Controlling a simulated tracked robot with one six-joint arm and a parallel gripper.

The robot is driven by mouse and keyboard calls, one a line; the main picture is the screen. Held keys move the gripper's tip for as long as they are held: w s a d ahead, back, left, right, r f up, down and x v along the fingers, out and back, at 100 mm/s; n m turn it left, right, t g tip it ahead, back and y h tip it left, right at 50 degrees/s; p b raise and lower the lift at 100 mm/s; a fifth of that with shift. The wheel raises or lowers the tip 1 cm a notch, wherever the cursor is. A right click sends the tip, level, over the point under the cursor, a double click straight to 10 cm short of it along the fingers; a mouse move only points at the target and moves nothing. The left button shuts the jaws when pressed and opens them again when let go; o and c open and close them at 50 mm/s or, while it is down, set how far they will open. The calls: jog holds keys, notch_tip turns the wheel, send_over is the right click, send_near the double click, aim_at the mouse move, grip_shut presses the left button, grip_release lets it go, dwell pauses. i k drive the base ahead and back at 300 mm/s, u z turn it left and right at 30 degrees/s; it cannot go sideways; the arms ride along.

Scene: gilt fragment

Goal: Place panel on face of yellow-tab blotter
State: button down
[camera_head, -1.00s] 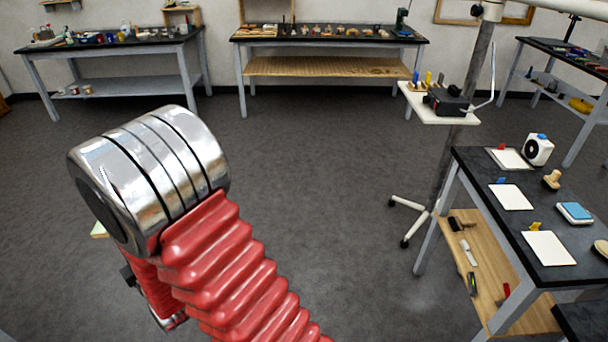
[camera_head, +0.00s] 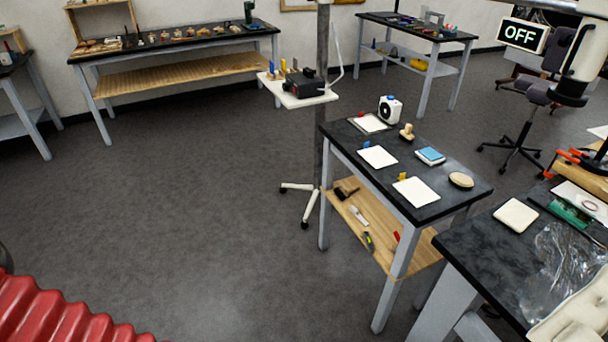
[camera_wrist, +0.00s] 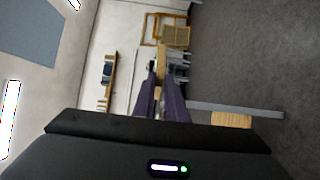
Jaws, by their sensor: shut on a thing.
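My gripper (camera_wrist: 161,92) shows in the wrist view, with two dark purple fingers closed on a thin tan piece, which I take to be the panel (camera_wrist: 161,62). It is seen nearly edge-on, so its face is hidden. The yellow-tab blotter (camera_head: 416,192) is a white sheet lying flat on the near end of the dark-topped table in the head view, with its yellow tab at the back edge. No panel lies on it. My gripper is away from this table and out of the head view.
On the same table (camera_head: 446,203) lie a blue-tab blotter (camera_head: 378,157), a red-tab blotter (camera_head: 369,123), a white fan-like device (camera_head: 390,109), a blue pad (camera_head: 430,156) and an oval pad (camera_head: 461,180). A wheeled stand (camera_head: 305,190) is behind left. Open floor (camera_head: 200,200) lies left.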

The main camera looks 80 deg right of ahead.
aim_at(415, 192)
jog(key=k, duration=0.5)
jog(key=u, duration=1.7)
jog(key=i, duration=0.1)
jog(key=z, duration=3.05)
jog(key=i, duration=0.6)
jog(key=u, duration=0.2)
